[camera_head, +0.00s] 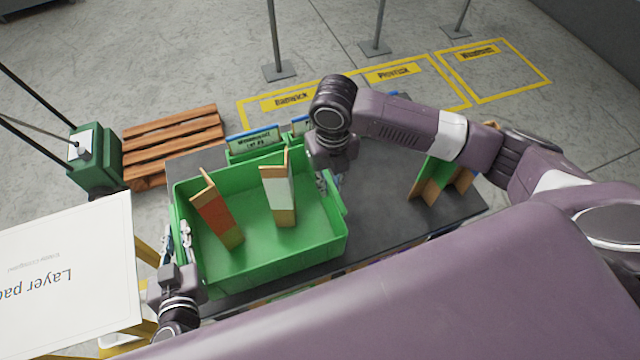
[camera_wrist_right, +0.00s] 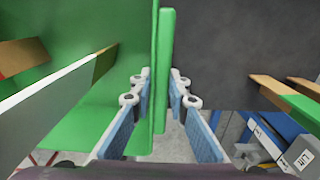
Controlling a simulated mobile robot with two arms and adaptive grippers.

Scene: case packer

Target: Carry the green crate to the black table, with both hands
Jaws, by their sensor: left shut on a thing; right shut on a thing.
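The green crate (camera_head: 275,268) is at the centre left of the head view, over the left part of the black table (camera_head: 375,215). I cannot tell whether it touches the tabletop. Inside stand a red-faced carton divider (camera_head: 214,215) and a pale-faced one (camera_head: 279,190). My left gripper (camera_head: 180,242) is shut on the crate's left wall. My right gripper (camera_head: 327,182) is shut on its right wall; in the right wrist view the blue-padded fingers (camera_wrist_right: 160,88) lie on both sides of the green wall (camera_wrist_right: 165,60).
A green-faced cardboard piece (camera_head: 436,178) stands on the table's right part. Small green bins with labels (camera_head: 255,142) stand behind the crate. A wooden pallet (camera_head: 172,145) lies behind on the left. A white "Layer pads" board (camera_head: 70,270) is close at the left.

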